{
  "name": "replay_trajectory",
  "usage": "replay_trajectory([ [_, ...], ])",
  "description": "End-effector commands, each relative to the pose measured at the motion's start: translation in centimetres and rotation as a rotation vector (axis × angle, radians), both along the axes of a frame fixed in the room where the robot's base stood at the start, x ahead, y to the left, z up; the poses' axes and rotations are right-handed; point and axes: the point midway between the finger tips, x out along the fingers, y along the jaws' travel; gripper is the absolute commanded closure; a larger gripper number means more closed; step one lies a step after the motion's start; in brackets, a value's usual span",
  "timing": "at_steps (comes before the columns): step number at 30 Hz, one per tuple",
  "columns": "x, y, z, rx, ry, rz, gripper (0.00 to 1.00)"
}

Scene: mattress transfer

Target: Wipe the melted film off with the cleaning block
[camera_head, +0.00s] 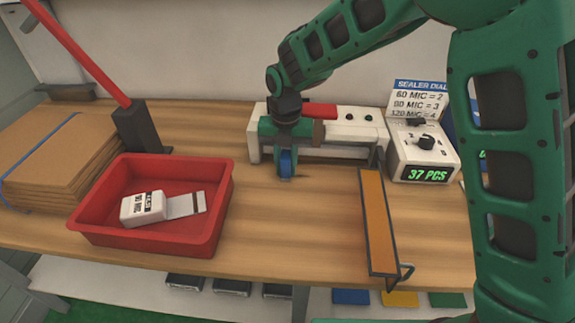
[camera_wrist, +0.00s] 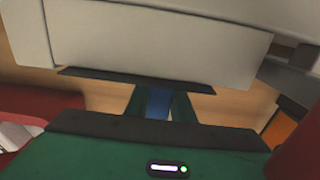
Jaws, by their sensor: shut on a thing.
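My gripper (camera_head: 287,150) points down at the front of the white sealer (camera_head: 352,133), on the sealer's left part. It is shut on a blue block (camera_head: 287,165), which seems to be the cleaning block. In the wrist view the blue block (camera_wrist: 158,103) shows between the two dark green fingers, with the sealer's pale body (camera_wrist: 150,38) just beyond. I cannot tell whether the block touches the sealer. The melted film is not discernible in either view; my gripper hides part of the sealer's front.
A red tray (camera_head: 105,238) holding a white labelled item (camera_head: 150,207) stands at left. A dial box (camera_head: 422,150) and an orange dark-edged strip (camera_head: 376,220) are at right. The front middle of the table is clear.

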Motion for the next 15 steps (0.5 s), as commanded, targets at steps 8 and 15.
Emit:
replay_trajectory([
  [8,0.0,-0.5,-0.3,-0.001,0.0,-0.001,0.96],
  [15,-0.1,-2.3,-0.5,-0.002,0.002,-0.002,0.96],
])
